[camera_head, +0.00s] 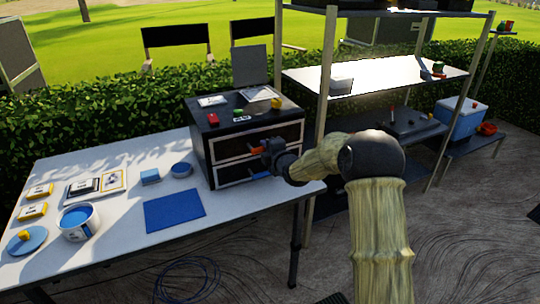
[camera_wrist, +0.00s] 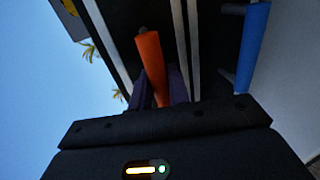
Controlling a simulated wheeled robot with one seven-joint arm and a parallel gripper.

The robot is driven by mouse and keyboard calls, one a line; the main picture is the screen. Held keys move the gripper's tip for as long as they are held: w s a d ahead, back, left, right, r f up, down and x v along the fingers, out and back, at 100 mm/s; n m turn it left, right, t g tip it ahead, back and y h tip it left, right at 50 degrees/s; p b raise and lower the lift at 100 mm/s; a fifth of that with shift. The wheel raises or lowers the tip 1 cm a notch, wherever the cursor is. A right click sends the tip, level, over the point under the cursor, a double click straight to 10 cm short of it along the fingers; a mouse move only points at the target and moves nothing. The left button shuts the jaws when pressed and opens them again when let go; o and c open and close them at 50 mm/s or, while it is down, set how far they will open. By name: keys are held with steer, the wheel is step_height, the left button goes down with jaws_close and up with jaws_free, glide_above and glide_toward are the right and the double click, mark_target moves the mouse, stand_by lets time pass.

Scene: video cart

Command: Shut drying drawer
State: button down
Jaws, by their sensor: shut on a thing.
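A black two-drawer cabinet (camera_head: 200,158) stands at the right end of the white table. Its upper drawer (camera_head: 231,147) has an orange handle (camera_wrist: 149,52), and its lower drawer (camera_head: 229,174) has a blue handle (camera_wrist: 252,46). My gripper (camera_wrist: 160,88) is shut on the orange handle, with its dark fingers on either side of the bar. In the head view my gripper (camera_head: 266,149) is at the front of the upper drawer and partly hides it. I cannot tell how far either drawer stands out, or which one is the drying drawer.
The white table (camera_head: 110,250) holds a blue mat (camera_head: 174,210), a bucket (camera_head: 78,223) and small boxes left of the cabinet. A metal shelf rack (camera_head: 325,100) stands close on the right. A blue cable (camera_head: 190,275) lies on the floor in front.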

steer(key=shift+w, duration=0.15)
steer(key=c, duration=1.4)
jaws_free()
steer(key=b+v, duration=0.1)
steer(key=v, duration=1.6)
steer(key=shift+s+d+r, duration=0.1)
steer(key=shift+s, duration=0.15)
